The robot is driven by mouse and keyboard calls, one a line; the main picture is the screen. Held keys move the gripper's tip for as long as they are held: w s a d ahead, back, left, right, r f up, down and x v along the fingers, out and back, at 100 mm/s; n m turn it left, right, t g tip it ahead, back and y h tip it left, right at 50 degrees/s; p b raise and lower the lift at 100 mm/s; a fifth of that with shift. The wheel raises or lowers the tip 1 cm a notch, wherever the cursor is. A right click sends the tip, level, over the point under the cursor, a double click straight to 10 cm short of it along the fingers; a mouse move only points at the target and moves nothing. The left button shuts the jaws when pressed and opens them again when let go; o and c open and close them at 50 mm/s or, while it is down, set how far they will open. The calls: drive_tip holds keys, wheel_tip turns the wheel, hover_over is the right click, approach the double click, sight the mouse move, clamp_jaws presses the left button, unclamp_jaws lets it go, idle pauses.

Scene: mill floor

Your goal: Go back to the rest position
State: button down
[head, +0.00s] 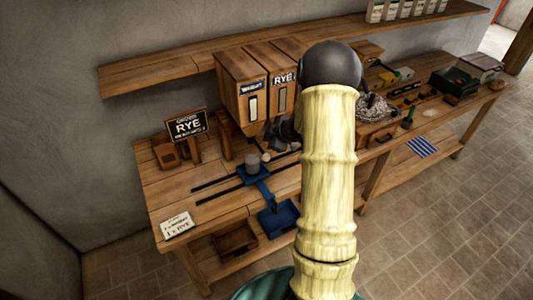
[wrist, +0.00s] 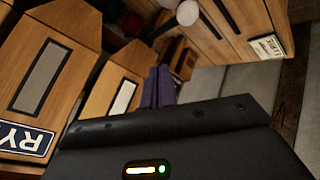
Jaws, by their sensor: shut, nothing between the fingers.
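My gripper (head: 283,130) shows small and dark in the head view, partly hidden behind my arm. It is over the workbench, in front of the hoppers. In the wrist view its fingers (wrist: 158,88) are together, with nothing seen between them. The wheat hopper (head: 240,90) and the rye hopper (head: 284,65) stand just behind it. The rye hopper also shows at the left of the wrist view (wrist: 40,60).
A grey cup (head: 252,164) stands on a blue carriage (head: 254,178) by dark rails. A blue scoop-like tray (head: 278,218) is at the bench's front. A shelf (head: 180,65) runs above.

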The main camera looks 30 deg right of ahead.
idle(0.6)
drive_tip(key=s+a+f+m+g+h+b, duration=0.1)
drive_tip(key=s+a+m+g+b, duration=0.2)
drive_tip(key=s+a, duration=0.6)
drive_tip(key=s+a+f+m+g+h+b, duration=0.1)
drive_tip(key=s+a+m+g+b, duration=0.2)
drive_tip(key=s, duration=1.4)
drive_tip(key=a+m+b, duration=0.4)
drive_tip(key=a+m, duration=0.1)
drive_tip(key=a, duration=0.1)
drive_tip(key=shift+m, duration=0.4)
drive_tip(key=shift+f, duration=0.1)
